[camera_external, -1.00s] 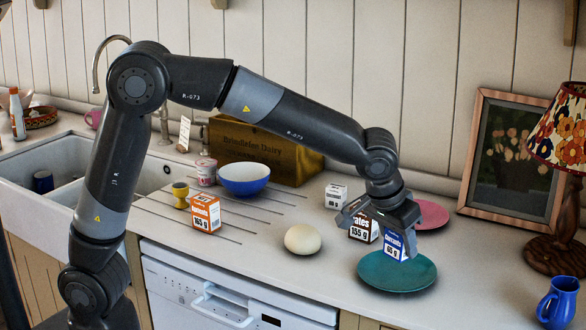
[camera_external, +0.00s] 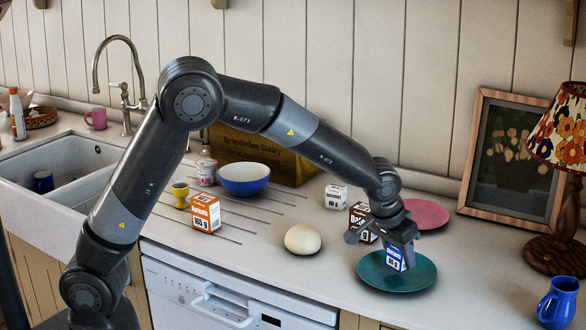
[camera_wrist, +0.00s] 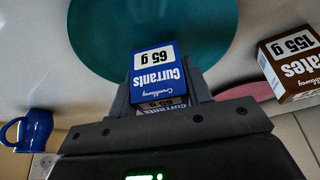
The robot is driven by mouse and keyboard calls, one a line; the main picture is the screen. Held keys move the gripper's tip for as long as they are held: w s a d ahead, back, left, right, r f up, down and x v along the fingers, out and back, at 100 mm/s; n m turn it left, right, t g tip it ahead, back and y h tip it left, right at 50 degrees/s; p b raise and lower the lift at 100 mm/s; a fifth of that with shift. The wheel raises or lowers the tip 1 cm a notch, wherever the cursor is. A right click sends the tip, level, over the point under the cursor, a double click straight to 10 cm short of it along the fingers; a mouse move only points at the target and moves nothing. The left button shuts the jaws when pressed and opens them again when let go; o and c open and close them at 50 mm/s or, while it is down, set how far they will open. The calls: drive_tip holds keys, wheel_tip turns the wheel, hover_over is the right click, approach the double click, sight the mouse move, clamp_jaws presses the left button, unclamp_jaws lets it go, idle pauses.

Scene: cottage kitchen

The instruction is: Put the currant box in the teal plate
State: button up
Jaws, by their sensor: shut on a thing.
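The currant box (camera_external: 396,260) is blue and white and is held between the fingers of my gripper (camera_external: 398,250). In the wrist view the box (camera_wrist: 158,78) shows its "Currants 65 g" label upside down, and my gripper (camera_wrist: 165,95) is shut on it. The teal plate (camera_external: 420,278) lies on the counter under the box. In the wrist view the plate (camera_wrist: 105,40) is behind the box. The box is over or in the plate; I cannot tell whether its bottom touches it.
A brown dates box (camera_external: 359,217) stands close behind my gripper, near a pink plate (camera_external: 428,213). An egg (camera_external: 303,239) lies left of the teal plate. A blue jug (camera_external: 558,303) is at the right, with a lamp (camera_external: 560,150) and picture frame (camera_external: 513,165) behind.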

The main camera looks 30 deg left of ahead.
drive_tip(key=shift+f, duration=0.8)
drive_tip(key=shift+f, duration=0.1)
drive_tip(key=o, duration=1)
